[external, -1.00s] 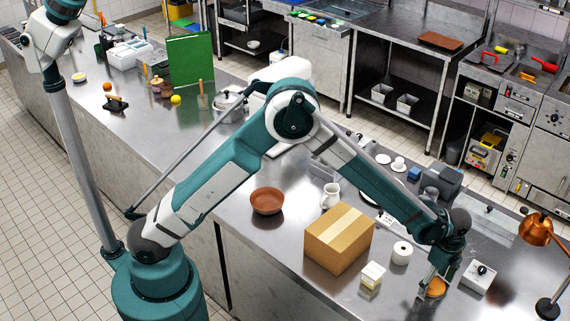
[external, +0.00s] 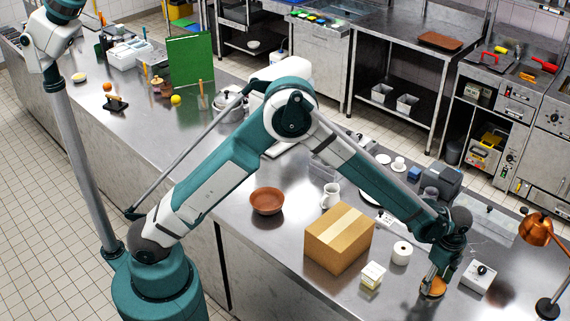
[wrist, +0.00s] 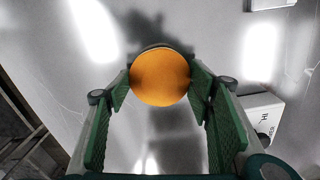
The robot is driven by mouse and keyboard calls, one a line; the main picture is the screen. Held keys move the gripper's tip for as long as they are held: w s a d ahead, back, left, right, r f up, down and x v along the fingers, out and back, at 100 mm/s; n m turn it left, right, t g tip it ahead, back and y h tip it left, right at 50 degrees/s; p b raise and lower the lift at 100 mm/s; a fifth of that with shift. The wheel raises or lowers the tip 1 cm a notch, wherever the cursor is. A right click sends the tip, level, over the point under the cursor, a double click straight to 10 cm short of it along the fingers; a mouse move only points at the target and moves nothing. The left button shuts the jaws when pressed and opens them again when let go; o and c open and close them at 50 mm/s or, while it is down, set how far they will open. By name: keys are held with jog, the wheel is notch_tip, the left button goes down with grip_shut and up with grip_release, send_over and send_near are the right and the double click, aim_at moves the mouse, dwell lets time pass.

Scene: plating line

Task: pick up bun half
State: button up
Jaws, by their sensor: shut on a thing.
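The bun half (external: 434,287) is a round orange-brown piece at the right front of the steel counter (external: 285,215). In the wrist view the bun half (wrist: 160,78) shows as a round orange disc between the two green finger pads. My gripper (external: 432,283) points down at it, and its fingers (wrist: 160,85) press on the left and right sides of the bun half. The bun half is at or very near the counter surface; I cannot tell if there is a gap beneath it.
A white box with a dark knob (external: 478,277) stands close on the right of my gripper. A paper roll (external: 402,253), a small yellow-and-white block (external: 373,275) and a cardboard box (external: 339,239) stand to the left. A copper lamp (external: 537,230) stands at the far right.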

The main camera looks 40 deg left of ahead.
aim_at(435, 282)
notch_tip(435, 282, up, 9)
jog(key=shift+r, duration=0.1)
dwell(0.4)
